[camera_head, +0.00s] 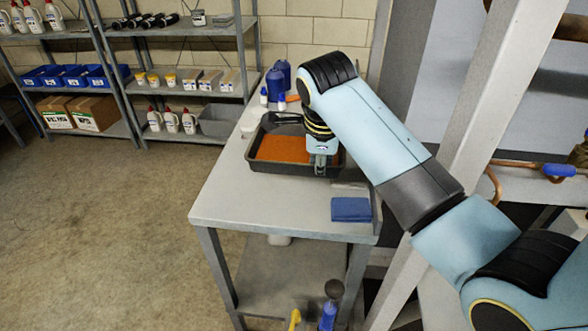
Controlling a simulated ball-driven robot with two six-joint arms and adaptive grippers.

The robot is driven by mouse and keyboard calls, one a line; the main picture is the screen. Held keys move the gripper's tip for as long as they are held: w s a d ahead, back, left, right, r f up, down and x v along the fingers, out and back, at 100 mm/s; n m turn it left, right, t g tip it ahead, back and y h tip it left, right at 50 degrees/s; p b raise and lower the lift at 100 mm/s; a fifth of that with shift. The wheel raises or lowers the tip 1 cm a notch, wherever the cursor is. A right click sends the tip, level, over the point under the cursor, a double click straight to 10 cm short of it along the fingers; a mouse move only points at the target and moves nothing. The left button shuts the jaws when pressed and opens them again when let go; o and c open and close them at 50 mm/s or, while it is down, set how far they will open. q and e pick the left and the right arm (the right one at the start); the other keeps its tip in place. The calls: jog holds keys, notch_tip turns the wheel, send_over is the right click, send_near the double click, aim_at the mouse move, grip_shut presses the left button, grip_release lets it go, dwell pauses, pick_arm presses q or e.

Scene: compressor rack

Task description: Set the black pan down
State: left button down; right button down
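The black pan (270,166) is a shallow rectangular tray with an orange-brown layer inside. It is at the far part of the grey table (260,205) and looks level. Whether its underside touches the tabletop or is slightly above it is hard to tell. My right arm reaches in from the right, and its gripper (321,165) points down at the pan's near right wall. The fingers look closed on that wall, with part of the grip hidden by the gripper body. My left gripper is out of view.
Blue bottles (275,87) stand behind the pan. A folded blue cloth (351,209) lies at the table's near right. The table's front left is clear. Shelves (185,88) with bottles and bins stand behind, and a grey post (470,150) rises at right.

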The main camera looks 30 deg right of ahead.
jog(key=w+a+f, duration=0.2)
jog(key=a, duration=0.1)
jog(key=w+a+f, duration=0.1)
jog(key=shift+a+f, duration=0.15)
jog(key=shift+a, duration=0.25)
notch_tip(320, 180, down, 4)
jog(key=shift+f+p, duration=0.1)
jog(key=shift+p, duration=0.2)
jog(key=c, duration=1.5)
grip_release()
